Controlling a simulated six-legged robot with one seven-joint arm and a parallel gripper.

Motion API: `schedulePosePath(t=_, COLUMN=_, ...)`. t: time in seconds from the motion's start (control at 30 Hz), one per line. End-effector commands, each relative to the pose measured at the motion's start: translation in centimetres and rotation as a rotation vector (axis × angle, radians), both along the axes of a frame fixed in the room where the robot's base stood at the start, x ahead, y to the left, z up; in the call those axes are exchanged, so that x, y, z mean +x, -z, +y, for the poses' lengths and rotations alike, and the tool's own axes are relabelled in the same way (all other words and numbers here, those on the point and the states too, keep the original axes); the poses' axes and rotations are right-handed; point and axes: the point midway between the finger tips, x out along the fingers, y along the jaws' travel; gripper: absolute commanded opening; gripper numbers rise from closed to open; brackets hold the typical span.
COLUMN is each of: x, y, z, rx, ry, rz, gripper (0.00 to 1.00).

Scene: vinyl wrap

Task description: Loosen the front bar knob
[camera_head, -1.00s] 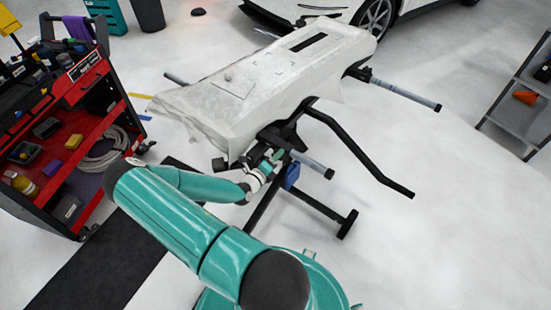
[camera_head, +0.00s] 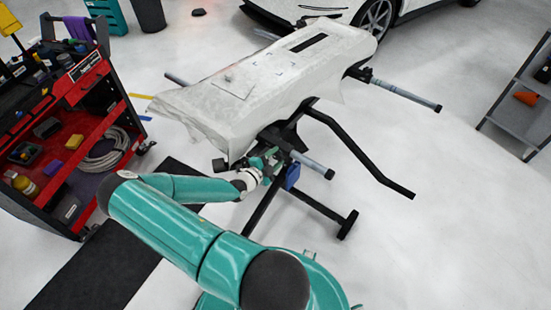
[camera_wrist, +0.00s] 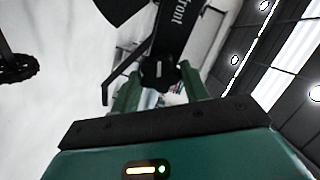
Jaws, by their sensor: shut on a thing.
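The front bar knob (camera_wrist: 160,74) is black and sits on a black part lettered "front" (camera_wrist: 178,22) in the wrist view. My gripper (camera_wrist: 158,88) has its two green fingers on either side of the knob and is shut on it. In the head view my gripper (camera_head: 267,164) is at the near end of the stand (camera_head: 285,136), below the covered panel. The knob cannot be made out there, and the fingertips are small and partly hidden among the black stand parts.
A white-wrapped panel (camera_head: 265,80) lies on the stand. A grey bar (camera_head: 315,165) and a blue block (camera_head: 292,177) are close to my gripper. A black stand leg (camera_head: 365,160) extends right. A red tool cart (camera_head: 100,75) stands left.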

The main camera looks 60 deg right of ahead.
Motion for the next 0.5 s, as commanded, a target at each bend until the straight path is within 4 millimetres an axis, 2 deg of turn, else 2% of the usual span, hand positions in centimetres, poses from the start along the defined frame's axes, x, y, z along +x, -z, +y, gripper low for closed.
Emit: schedulePosePath(t=0.5, x=0.07, y=-0.05, z=-0.01, rx=0.092, ry=0.002, rz=0.48, gripper=0.22)
